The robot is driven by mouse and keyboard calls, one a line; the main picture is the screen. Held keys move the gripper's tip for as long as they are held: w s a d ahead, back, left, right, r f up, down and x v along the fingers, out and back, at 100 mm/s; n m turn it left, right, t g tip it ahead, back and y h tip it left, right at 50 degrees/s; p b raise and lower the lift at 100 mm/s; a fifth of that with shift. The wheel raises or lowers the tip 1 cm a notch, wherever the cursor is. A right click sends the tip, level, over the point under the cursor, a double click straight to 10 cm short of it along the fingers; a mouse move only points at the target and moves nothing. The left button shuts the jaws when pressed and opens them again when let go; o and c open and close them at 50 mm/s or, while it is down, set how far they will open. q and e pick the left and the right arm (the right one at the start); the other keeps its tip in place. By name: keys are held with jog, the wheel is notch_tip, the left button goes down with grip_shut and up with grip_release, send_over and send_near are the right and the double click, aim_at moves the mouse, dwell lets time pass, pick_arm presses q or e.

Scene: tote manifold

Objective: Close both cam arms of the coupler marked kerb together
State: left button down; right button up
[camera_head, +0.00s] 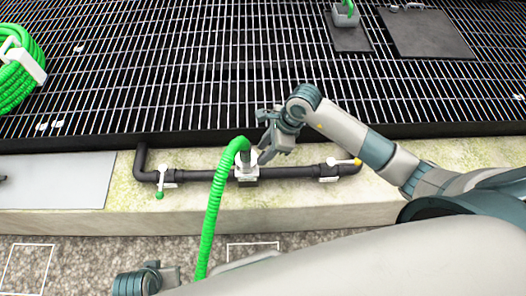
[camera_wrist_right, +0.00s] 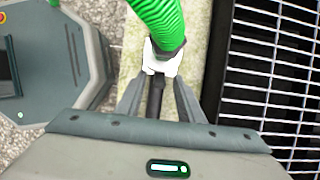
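The coupler (camera_head: 246,172) is a small white-and-grey fitting on a dark pipe (camera_head: 288,172) along the pale kerb, with a green ribbed hose (camera_head: 214,205) running from its top. In the right wrist view the white coupler (camera_wrist_right: 163,62) sits under the hose end (camera_wrist_right: 162,22), just beyond my fingertips. Its cam arms are too small and partly hidden to tell their position. My right gripper (camera_head: 268,155) is beside the coupler on its right; in its wrist view the fingers (camera_wrist_right: 160,90) are spread and empty. My left gripper (camera_head: 168,275) is low in the head view, away from the coupler, its fingers unclear.
A grey plate (camera_head: 58,180) lies on the left. Dark grating (camera_head: 180,80) fills the back, with a coiled green hose (camera_head: 16,75) and a dark panel (camera_head: 425,32).

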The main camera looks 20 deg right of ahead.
jog(key=shift+a+f, duration=0.25)
jog(key=shift+f, duration=0.35)
jog(key=shift+c, duration=0.3)
grip_shut()
